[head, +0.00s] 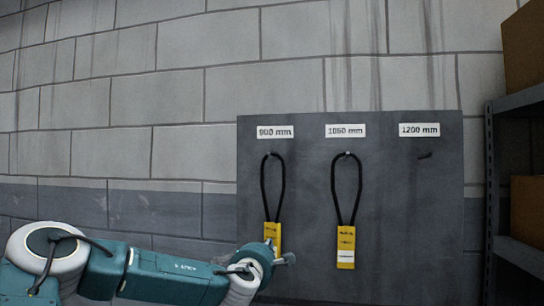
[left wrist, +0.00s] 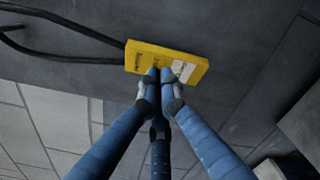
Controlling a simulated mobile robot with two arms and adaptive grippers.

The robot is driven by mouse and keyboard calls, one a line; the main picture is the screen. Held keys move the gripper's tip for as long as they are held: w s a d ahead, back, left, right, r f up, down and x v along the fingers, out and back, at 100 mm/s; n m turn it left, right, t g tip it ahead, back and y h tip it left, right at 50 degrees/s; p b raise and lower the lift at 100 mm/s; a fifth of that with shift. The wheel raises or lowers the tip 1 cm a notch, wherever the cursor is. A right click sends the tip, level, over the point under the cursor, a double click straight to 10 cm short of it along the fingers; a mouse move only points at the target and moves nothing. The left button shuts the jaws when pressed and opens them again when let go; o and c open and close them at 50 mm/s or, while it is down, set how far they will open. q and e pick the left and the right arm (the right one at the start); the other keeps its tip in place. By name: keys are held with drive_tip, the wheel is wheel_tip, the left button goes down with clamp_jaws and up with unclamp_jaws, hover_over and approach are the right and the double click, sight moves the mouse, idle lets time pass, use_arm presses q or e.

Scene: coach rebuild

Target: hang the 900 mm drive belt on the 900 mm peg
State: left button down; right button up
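The 900 mm drive belt (head: 284,186) is a black loop with a yellow tag (head: 273,233). Its top loops over the peg (head: 270,155) under the "900 mm" label (head: 275,132), and it hangs down the grey board. My left gripper (head: 284,259) is at the lower end of this tag and hides part of it. In the left wrist view its blue fingers (left wrist: 159,76) come together at the edge of the yellow tag (left wrist: 190,67) and look shut on it. The black strands (left wrist: 70,48) run off to the left there. My right gripper is not in view.
A second belt with a yellow tag (head: 346,247) hangs on the middle peg, close to the right. The peg (head: 425,155) under the "1200 mm" label is bare. Metal shelving (head: 490,200) with brown boxes (head: 526,48) stands at the right edge. The board's right part (head: 425,230) is clear.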

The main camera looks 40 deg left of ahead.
use_arm(q)
drive_tip(key=p+v, duration=0.2)
drive_tip(key=v, duration=0.5)
idle(0.6)
idle(0.5)
